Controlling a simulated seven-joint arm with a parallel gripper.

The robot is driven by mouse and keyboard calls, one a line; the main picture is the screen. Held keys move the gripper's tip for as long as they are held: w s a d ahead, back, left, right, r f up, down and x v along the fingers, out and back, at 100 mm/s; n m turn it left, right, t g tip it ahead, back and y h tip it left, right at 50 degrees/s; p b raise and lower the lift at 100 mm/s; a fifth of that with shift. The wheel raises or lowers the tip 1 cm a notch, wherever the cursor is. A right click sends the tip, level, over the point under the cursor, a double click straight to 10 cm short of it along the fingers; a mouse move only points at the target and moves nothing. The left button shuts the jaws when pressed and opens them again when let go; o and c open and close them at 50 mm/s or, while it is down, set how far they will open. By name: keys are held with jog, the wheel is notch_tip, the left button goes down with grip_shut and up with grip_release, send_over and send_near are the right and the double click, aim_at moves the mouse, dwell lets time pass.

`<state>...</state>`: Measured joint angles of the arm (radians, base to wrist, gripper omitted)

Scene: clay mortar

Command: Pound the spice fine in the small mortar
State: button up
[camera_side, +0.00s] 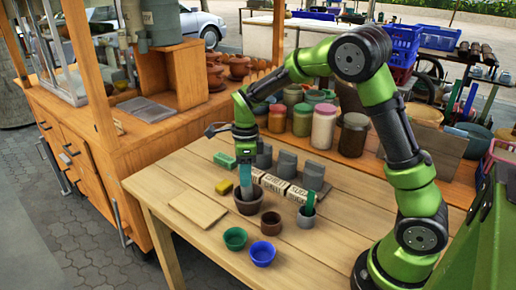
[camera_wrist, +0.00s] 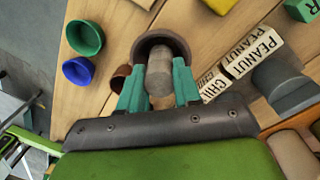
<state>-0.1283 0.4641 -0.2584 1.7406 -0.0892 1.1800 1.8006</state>
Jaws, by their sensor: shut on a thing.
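My gripper (camera_side: 246,184) points down over a brown clay mortar (camera_side: 249,204) on the wooden table. In the wrist view its teal fingers (camera_wrist: 158,84) are shut on a grey cylindrical pestle (camera_wrist: 159,68). The pestle's lower end is within the mortar's rim (camera_wrist: 160,37); I cannot tell whether it touches the bottom. A smaller brown clay cup (camera_side: 271,221) stands just right of the mortar, apart from it; in the wrist view it is partly hidden behind a finger (camera_wrist: 121,78). The spice inside the mortar cannot be made out.
A green bowl (camera_side: 235,238) and a blue bowl (camera_side: 263,253) stand near the front edge. A grey cup (camera_side: 306,217) holds a green-handled tool. Lettered blocks (camera_side: 274,183) and grey pieces (camera_side: 287,163) stand behind the mortar. A wooden board (camera_side: 198,207) and yellow block (camera_side: 225,187) lie left.

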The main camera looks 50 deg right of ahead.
jog(key=shift+f, duration=0.9)
jog(key=shift+r, duration=0.9)
jog(key=shift+f, duration=0.9)
jog(key=shift+r, duration=0.9)
